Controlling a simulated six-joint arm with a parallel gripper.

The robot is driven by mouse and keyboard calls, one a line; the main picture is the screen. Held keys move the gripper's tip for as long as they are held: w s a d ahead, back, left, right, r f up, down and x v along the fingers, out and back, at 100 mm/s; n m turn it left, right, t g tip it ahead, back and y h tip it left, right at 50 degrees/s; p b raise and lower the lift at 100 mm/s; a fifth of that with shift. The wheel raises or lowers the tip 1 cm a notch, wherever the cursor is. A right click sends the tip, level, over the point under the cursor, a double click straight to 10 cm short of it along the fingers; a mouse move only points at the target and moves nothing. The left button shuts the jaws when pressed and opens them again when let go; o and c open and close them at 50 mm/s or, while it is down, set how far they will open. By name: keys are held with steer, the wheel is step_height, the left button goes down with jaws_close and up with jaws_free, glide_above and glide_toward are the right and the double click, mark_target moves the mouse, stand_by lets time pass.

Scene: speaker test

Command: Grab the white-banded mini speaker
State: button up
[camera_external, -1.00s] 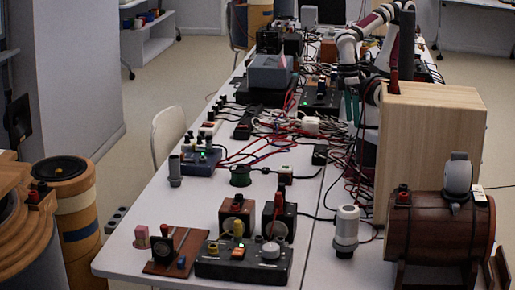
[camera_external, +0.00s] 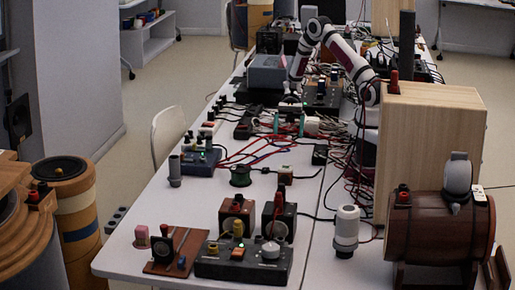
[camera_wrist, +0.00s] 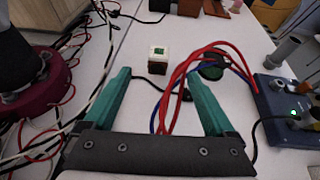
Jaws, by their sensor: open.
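A small white cube with a dark green patch on one face (camera_wrist: 158,59) lies on the white table ahead of my gripper in the wrist view. It looks like the white-banded mini speaker, and a small pale-and-brown box in the external view (camera_external: 286,173) seems to be the same thing. My gripper (camera_wrist: 157,76) is open, with its two teal fingers apart and nothing held between them. The cube shows just beyond the fingertips, not touching them. In the external view my gripper (camera_external: 289,123) hangs low over the cluttered table, farther back than the cube.
Red and blue cables (camera_wrist: 178,90) cross in front of and between my fingers. A green spool (camera_wrist: 212,69) and a blue control box (camera_wrist: 285,97) stand to the right. Dark speaker boxes (camera_external: 237,216) stand nearer the front.

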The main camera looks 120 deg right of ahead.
mark_target(286, 166)
steer(key=x, duration=1)
steer(key=f+x, duration=0.1)
steer(key=x, duration=0.4)
steer(key=shift+f, duration=0.2)
jaws_close()
steer(key=shift+r, duration=0.15)
